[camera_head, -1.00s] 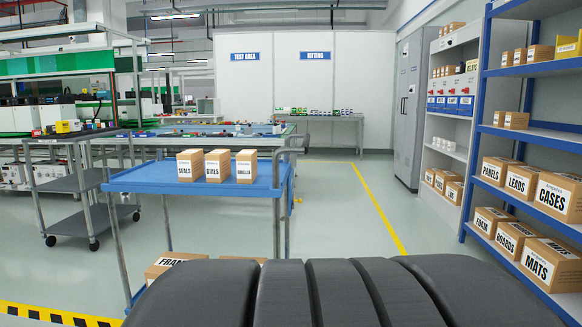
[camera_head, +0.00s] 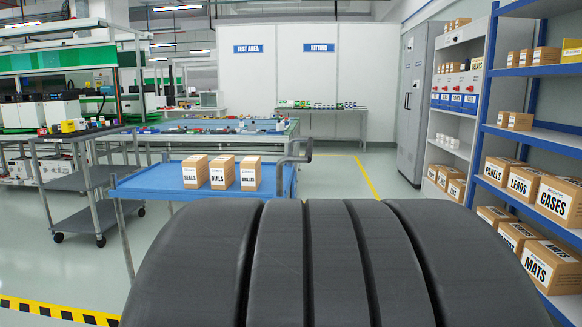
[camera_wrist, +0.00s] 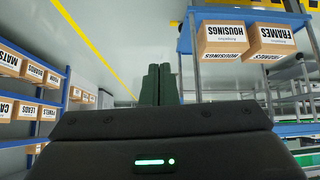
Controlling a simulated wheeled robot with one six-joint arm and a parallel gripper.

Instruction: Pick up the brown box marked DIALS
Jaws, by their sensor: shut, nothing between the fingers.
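The brown box marked DIALS (camera_head: 222,173) stands upright on the blue top of a cart (camera_head: 150,183) in the head view. It is between a box marked SEALS (camera_head: 195,172) on its left and a similar brown box (camera_head: 250,174) on its right. My gripper (camera_wrist: 159,84) shows in the wrist view with its two dark fingers together, empty and apart from any box. The DIALS box is not seen in the wrist view, and my gripper's fingers are not seen in the head view.
Boxes marked HOUSINGS (camera_wrist: 222,38) and FRAMES (camera_wrist: 270,40) show on the cart in the wrist view. A blue shelf rack (camera_head: 478,130) with several boxes stands at right. A grey trolley (camera_head: 75,185) stands left. Floor (camera_head: 335,180) is clear behind the cart's right side.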

